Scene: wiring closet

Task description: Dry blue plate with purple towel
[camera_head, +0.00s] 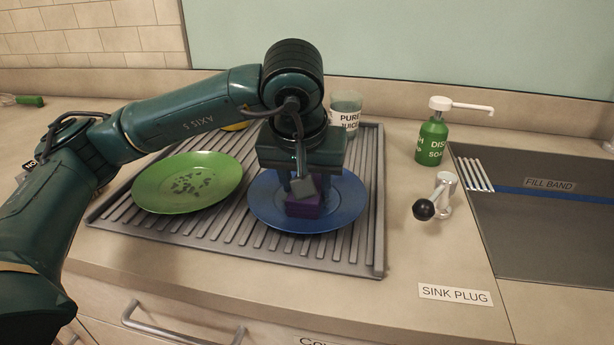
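The blue plate (345,206) lies on the grey ridged drying rack, right of its middle. The purple towel (303,210) is a small folded block at the middle of the blue plate. My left gripper (305,190) points down over the plate with its fingers at the towel, and it looks shut on it. The gripper body hides the back part of the plate and the far side of the towel. My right gripper is out of view.
A green plate (190,180) with dark spots lies on the rack (376,255) to the left. Behind stands a glass labelled PURE JUICE (347,115). A green soap dispenser (431,141), a black-knobbed tap handle (437,198) and the sink (540,240) are at right.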

